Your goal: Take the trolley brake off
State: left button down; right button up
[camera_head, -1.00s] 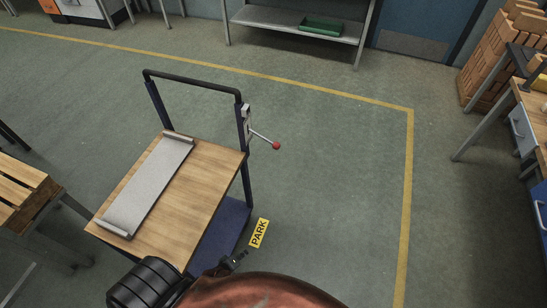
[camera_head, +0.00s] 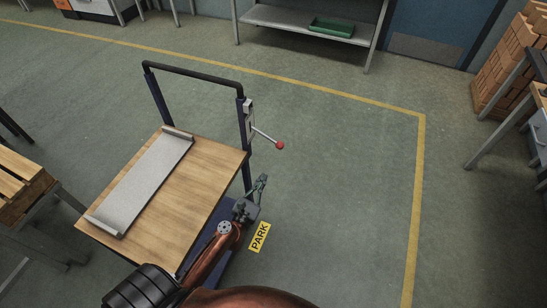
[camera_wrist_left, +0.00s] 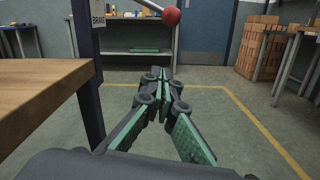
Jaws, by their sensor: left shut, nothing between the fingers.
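The trolley (camera_head: 200,195) has a wooden top, dark blue posts and a black push handle. Its brake lever (camera_head: 264,135) sticks out to the right from a plate on the right post and ends in a red knob (camera_head: 280,145). The knob also shows at the top of the left wrist view (camera_wrist_left: 171,16), beside a plate (camera_wrist_left: 97,13) reading BRAKE. My left gripper (camera_head: 262,180) is shut and empty, below the knob and to the right of the post, apart from the lever. Its green-padded fingers (camera_wrist_left: 164,78) meet in the left wrist view. My right gripper is not in view.
A silver tray (camera_head: 145,180) lies on the trolley top. A yellow PARK label (camera_head: 259,237) is on the floor to the right. A slatted wooden pallet (camera_head: 20,190) stands at left and a workbench (camera_head: 538,120) at right. The floor right of the lever is clear.

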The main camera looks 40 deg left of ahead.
aim_at(268, 137)
pick_arm(q)
jog(key=w+a+r, duration=0.1)
jog(key=w+r, duration=0.3)
jog(key=w, duration=0.6)
jog(key=shift+w+a, duration=0.25)
jog(key=shift+w, duration=0.15)
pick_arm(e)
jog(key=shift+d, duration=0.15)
pick_arm(q)
jog(key=shift+r, duration=0.15)
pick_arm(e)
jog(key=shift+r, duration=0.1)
